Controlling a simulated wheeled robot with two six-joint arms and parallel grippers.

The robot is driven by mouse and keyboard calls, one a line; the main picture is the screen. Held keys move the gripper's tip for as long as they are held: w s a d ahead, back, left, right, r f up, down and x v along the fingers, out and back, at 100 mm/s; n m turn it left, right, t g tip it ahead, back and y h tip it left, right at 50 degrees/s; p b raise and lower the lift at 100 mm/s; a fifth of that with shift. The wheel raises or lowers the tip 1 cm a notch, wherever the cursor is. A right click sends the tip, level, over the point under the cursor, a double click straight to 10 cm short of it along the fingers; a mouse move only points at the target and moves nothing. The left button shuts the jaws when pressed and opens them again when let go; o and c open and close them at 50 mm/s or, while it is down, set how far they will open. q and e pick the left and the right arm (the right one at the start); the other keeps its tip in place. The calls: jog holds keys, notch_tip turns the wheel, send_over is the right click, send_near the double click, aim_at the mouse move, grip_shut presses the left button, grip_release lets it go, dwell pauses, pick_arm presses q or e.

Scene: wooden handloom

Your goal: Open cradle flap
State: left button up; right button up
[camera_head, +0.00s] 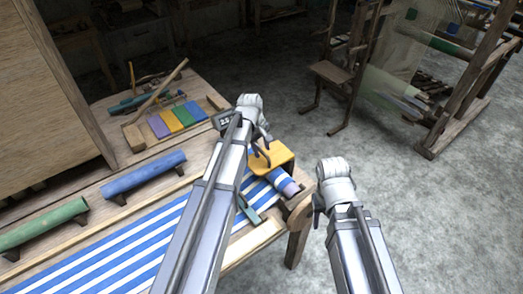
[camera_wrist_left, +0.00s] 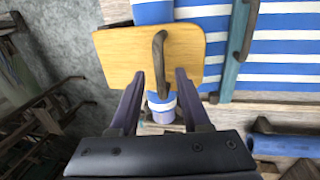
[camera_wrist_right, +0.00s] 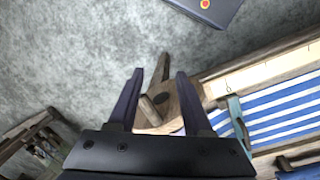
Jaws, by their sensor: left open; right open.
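The cradle flap is a yellow wooden board (camera_head: 282,153) lying across the striped cloth roll (camera_head: 283,182) at the loom's near right corner. In the left wrist view the flap (camera_wrist_left: 120,58) shows a dark curved handle (camera_wrist_left: 160,48). My left gripper (camera_head: 262,154) is open over the flap. In the left wrist view its fingertips (camera_wrist_left: 163,73) lie either side of the handle in the picture; contact cannot be told. My right gripper (camera_head: 317,208) is open and empty, off the loom's corner; its fingers also show in the right wrist view (camera_wrist_right: 160,74).
Blue-and-white striped cloth (camera_head: 125,245) covers the near frame, with a teal bar (camera_head: 250,209) by the roll. Blue (camera_head: 143,174) and green (camera_head: 42,224) rolls rest behind it. Coloured blocks (camera_head: 178,118) sit in a tray. Concrete floor (camera_head: 440,220) is open at right.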

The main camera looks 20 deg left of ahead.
pick_arm(q)
grip_shut()
dwell(1.3)
